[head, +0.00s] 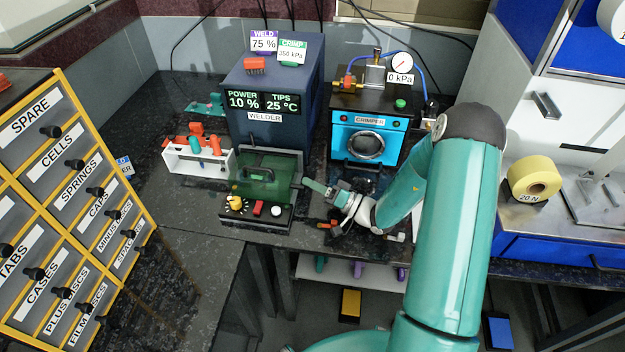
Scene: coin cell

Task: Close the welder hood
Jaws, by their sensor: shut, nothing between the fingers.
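The welder (272,90) is a dark blue box on the bench, with a lit display reading POWER 10 % and TIPS 25 °C. Its hood (268,178) is a see-through green panel in front of the box, with a dark handle (267,150) along its upper part. I cannot tell exactly how far the hood is tilted. Below it is a control strip with a yellow knob (236,202) and a red switch (259,208). My gripper (312,186) is shut and empty, just right of the hood and pointing left. Whether it touches the hood's right side is unclear.
The blue crimper (369,123) with a pressure gauge stands right of the welder, behind my gripper. A white rack (197,160) with orange and teal tools stands to the left. A yellow-framed drawer cabinet (72,185) fills the far left. A yellow tape roll (534,178) is at right.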

